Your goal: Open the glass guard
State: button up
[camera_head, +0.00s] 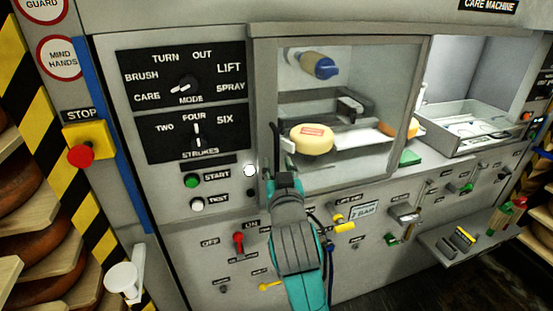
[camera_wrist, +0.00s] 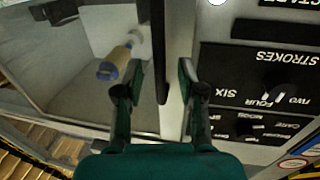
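The glass guard (camera_head: 385,75) is a framed clear pane over the left bay of the machine's front. It covers that bay. Its handle (camera_head: 275,140) is a dark upright bar near the pane's left edge. My gripper (camera_head: 283,165) is at the lower part of the handle, my arm reaching up from below. In the wrist view the fingers of my gripper (camera_wrist: 160,72) are apart, one on each side of the dark handle bar (camera_wrist: 160,35). Gaps show between the fingers and the bar. The glass pane also fills the left of the wrist view (camera_wrist: 80,40).
Behind the glass are a pale cheese wheel (camera_head: 311,142) and a blue-ended cylinder (camera_head: 322,66). Left of the guard is a panel with dials (camera_head: 185,90) and a green start button (camera_head: 192,181). A red stop button (camera_head: 81,156) is farther left. An uncovered bay (camera_head: 475,115) lies right.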

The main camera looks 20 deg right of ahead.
aim_at(277, 160)
jog(key=shift+w+d, duration=0.2)
jog(key=shift+w, duration=0.7)
jog(key=shift+w+d, duration=0.15)
jog(key=shift+w, duration=0.75)
grip_shut()
